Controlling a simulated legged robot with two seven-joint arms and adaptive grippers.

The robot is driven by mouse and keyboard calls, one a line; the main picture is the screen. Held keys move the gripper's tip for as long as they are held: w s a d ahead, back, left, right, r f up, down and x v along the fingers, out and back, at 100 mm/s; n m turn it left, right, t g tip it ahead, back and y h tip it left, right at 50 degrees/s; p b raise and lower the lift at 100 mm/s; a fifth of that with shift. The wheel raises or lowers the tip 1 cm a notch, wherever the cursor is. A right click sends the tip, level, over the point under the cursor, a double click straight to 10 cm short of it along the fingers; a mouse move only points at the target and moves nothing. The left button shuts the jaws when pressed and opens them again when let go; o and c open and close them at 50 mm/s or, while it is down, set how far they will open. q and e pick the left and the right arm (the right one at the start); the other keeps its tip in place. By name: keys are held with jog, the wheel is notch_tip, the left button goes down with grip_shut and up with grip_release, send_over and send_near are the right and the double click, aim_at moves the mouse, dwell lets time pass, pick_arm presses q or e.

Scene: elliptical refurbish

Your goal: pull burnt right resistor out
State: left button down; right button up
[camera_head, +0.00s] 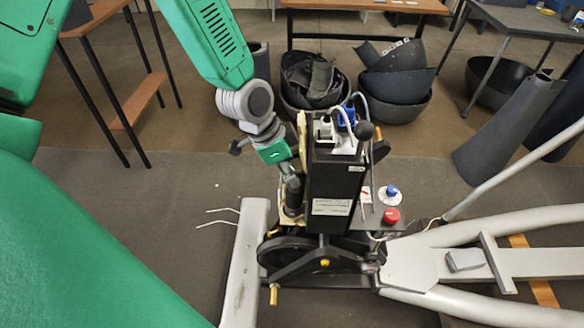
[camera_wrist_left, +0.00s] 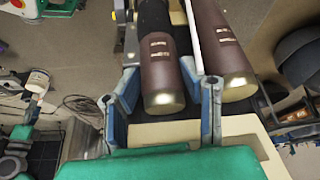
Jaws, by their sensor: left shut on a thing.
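Two brown cylindrical resistors sit side by side in the left wrist view. The one between my left gripper's blue fingers (camera_wrist_left: 163,100) has a blackened upper part, a burnt resistor (camera_wrist_left: 163,72). The fingers are shut on its sides. The other resistor (camera_wrist_left: 222,50) lies to the right, outside the fingers. In the head view my left gripper (camera_head: 293,182) reaches down at the left side of the black upright housing (camera_head: 335,185) of the elliptical machine. It hides much of the resistors there. My right gripper is in neither view.
A cream-coloured panel (camera_wrist_left: 240,128) lies close by the fingers. A red knob (camera_head: 391,215) and a blue knob (camera_head: 391,191) are right of the housing. The machine's pale frame (camera_head: 245,260) stands on the floor. Dark bins (camera_head: 398,85) stand behind, and wooden-topped tables stand at the edges.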

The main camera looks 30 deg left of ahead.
aim_at(297, 164)
pick_arm(q)
notch_tip(297, 164, up, 2)
jog(key=shift+d+p, duration=0.15)
jog(key=shift+p, duration=0.6)
jog(key=shift+w+r+p, duration=0.15)
jog(key=shift+r+p, duration=0.6)
jog(key=shift+r, duration=0.15)
jog(key=shift+w+r+p, duration=0.1)
jog(key=shift+r+p, duration=0.65)
jog(key=shift+r, duration=0.1)
jog(key=shift+s+r+p, duration=0.2)
jog(key=shift+r+p, duration=0.5)
jog(key=shift+r, duration=0.05)
jog(key=shift+r+p, duration=0.3)
jog(key=shift+p, duration=0.05)
